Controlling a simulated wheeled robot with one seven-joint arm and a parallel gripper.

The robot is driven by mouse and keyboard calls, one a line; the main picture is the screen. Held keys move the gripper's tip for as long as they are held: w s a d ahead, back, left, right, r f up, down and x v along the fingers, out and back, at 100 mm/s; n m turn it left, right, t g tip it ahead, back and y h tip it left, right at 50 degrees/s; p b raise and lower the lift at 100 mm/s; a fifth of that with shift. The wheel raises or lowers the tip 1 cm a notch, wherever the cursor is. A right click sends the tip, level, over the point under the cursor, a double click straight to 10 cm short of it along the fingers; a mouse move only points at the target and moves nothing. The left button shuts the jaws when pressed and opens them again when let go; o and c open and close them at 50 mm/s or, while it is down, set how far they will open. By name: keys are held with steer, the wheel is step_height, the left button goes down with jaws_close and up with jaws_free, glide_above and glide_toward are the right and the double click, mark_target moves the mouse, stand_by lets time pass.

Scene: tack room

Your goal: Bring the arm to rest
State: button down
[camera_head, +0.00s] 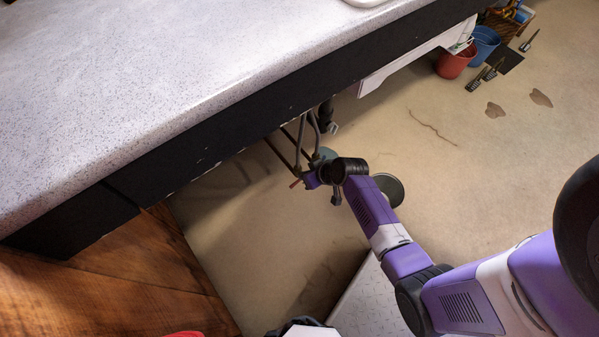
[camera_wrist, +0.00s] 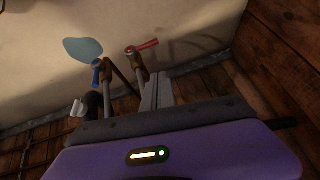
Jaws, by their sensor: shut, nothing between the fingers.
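My purple arm reaches down and left below the counter in the head view. My gripper shows there as a small purple hand beside the pipes, its fingers hard to make out. In the wrist view my gripper (camera_wrist: 157,90) shows as two grey fingers shut together, with nothing between them. They point toward two pipes close by. One pipe has a red valve handle (camera_wrist: 147,44), the other a blue valve handle (camera_wrist: 96,74). I cannot tell whether the fingers touch a pipe.
A speckled countertop (camera_head: 150,70) with a dark front edge overhangs the pipes (camera_head: 305,135). A plank wall (camera_head: 110,280) stands at lower left. A red bucket (camera_head: 455,62) and a blue bucket (camera_head: 483,45) are at upper right. The floor right of centre is mostly clear.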

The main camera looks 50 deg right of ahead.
steer(key=shift+s+a+r, duration=0.1)
steer(key=shift+s+r, duration=0.3)
steer(key=shift+r, duration=0.2)
